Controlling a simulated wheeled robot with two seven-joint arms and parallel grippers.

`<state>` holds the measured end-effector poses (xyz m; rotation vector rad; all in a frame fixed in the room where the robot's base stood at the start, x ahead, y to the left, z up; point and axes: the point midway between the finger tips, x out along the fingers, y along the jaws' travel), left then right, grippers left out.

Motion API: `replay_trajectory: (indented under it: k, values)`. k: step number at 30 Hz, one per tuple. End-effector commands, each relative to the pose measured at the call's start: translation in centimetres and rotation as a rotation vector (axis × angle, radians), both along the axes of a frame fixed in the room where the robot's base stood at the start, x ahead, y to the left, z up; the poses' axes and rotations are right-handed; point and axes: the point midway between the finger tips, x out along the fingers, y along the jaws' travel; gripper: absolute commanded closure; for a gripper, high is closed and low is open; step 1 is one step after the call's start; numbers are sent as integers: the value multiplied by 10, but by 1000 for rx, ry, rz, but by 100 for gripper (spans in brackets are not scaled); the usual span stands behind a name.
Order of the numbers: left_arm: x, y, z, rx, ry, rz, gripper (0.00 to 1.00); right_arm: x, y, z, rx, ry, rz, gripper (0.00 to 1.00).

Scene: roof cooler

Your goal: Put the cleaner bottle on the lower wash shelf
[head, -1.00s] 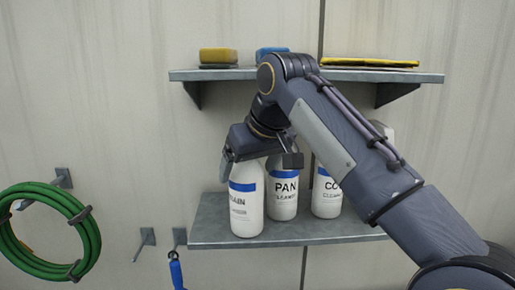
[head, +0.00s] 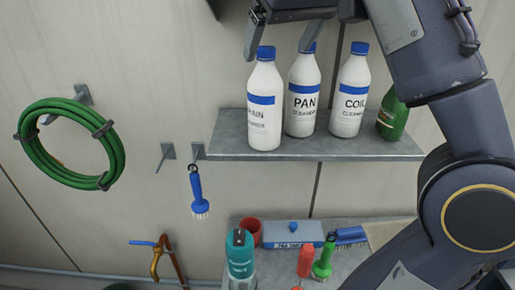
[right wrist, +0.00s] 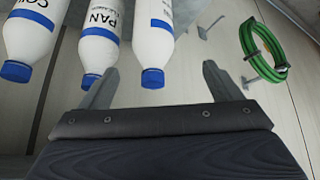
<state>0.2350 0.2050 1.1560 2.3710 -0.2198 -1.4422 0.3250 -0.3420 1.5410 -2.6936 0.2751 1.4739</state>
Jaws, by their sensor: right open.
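Three white bottles with blue caps and blue bands stand upright on the lower wash shelf (head: 225,146). The left one (head: 264,105) reads "...RAIN", the middle one (head: 302,95) "PAN", the right one (head: 349,95) "COIL CLEANER". My right gripper (head: 280,40) is open and empty, its fingertips around cap height of the left and middle bottles. In the right wrist view, its spread fingers (right wrist: 160,85) have the "...RAIN" bottle (right wrist: 152,40) beyond the gap; the left finger overlaps the view of the PAN bottle (right wrist: 98,45). My left gripper is not in view.
A green bottle (head: 393,118) stands at the shelf's right, partly behind my arm. A green hose coil (head: 113,150) and a blue brush (head: 196,190) hang at left. A lower counter holds a teal bottle (head: 240,258), a red cup (head: 250,230) and brushes.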

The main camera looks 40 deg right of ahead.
Motion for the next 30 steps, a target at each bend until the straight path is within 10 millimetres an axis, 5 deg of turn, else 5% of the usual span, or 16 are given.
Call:
replay_trajectory:
  k: [5, 11, 24, 30]
  values:
    - [0, 0, 0, 0, 0, 0, 12, 4, 32, -49, -56, 23, 82, 15]
    - [0, 0, 0, 0, 0, 0, 12, -3, 57, -132, -17, 47, 150, 15]
    - [0, 0, 0, 0, 0, 0, 12, -69, 114, -339, 325, 55, 167, 15]
    - [0, 0, 0, 0, 0, 0, 12, -89, 133, -380, 422, 52, 148, 15]
